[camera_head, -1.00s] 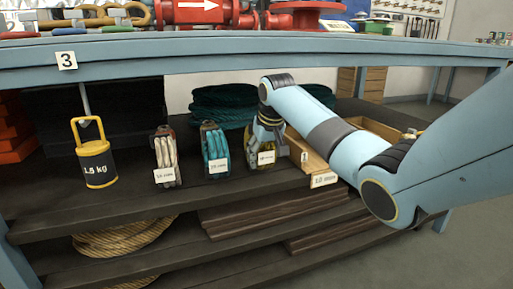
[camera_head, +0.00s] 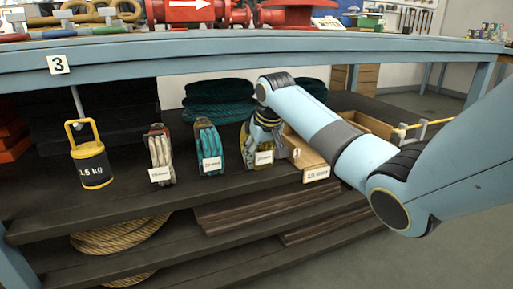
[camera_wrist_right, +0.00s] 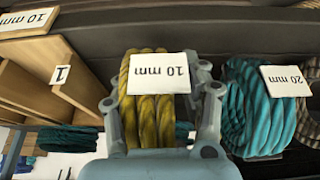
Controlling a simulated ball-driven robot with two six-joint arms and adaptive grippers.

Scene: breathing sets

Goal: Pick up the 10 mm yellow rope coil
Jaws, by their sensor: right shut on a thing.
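The yellow rope coil (camera_wrist_right: 151,112) with a white "10 mm" label stands on the shelf under the bench. In the right wrist view it sits between the two fingers of my right gripper (camera_wrist_right: 158,100), which is shut on it. In the head view the coil (camera_head: 258,157) is partly hidden by the gripper and wrist (camera_head: 267,133). Its base appears at shelf level; I cannot tell whether it is lifted. My left gripper is not in view.
A teal coil (camera_head: 208,144) labelled 20 mm in the right wrist view (camera_wrist_right: 255,115) stands close beside it. Further left are a pale coil (camera_head: 161,150) and a yellow-and-black weight (camera_head: 93,166). A wooden box (camera_head: 307,154) is close on the right. The blue bench edge (camera_head: 200,52) is overhead.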

